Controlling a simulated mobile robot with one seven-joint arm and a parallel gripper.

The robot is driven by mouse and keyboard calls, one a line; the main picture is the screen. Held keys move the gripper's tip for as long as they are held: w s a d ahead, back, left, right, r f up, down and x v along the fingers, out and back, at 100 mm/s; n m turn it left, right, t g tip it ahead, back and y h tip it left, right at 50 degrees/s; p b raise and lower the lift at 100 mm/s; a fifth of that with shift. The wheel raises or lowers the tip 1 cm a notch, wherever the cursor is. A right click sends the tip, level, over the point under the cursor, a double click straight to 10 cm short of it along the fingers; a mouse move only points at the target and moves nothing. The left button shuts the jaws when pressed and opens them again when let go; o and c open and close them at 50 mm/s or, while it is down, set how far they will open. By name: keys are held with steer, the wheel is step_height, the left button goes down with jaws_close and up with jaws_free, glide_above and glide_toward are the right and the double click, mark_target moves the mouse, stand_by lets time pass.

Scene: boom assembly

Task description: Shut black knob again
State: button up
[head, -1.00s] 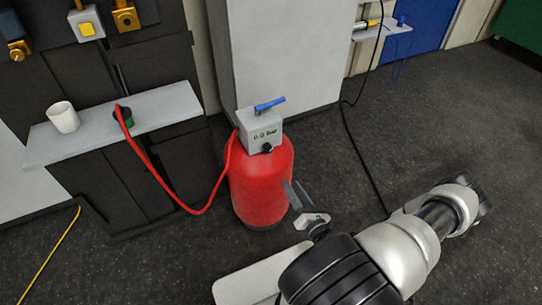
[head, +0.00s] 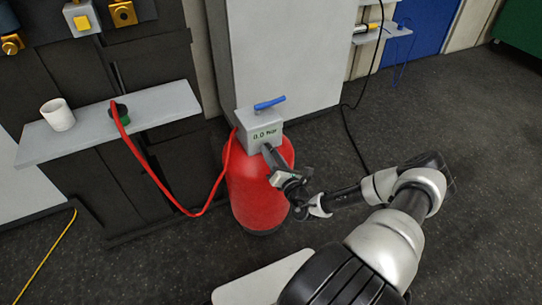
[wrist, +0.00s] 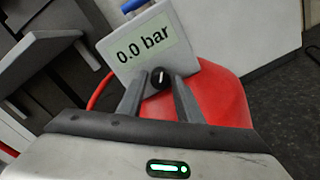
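The black knob (wrist: 160,77) sits on the lower front of a grey box (head: 257,126) on top of a red tank (head: 258,190). The box's display (wrist: 143,46) reads 0.0 bar. The knob has a white mark pointing roughly up in the wrist view. My gripper (wrist: 158,84) is open, with one finger on each side of the knob; I cannot tell whether either finger touches it. In the head view my gripper (head: 268,151) reaches the box front and hides the knob. A blue lever (head: 270,103) is on top of the box.
A red hose (head: 160,178) runs from the box to a green and black fitting on a grey shelf (head: 160,109), beside a white cup (head: 58,115). A grey cabinet (head: 290,60) stands behind the tank. The dark floor at right is mostly clear.

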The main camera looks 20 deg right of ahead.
steer(key=shift+w, duration=0.2)
steer(key=shift+c, duration=0.4)
steer(key=c, duration=0.7)
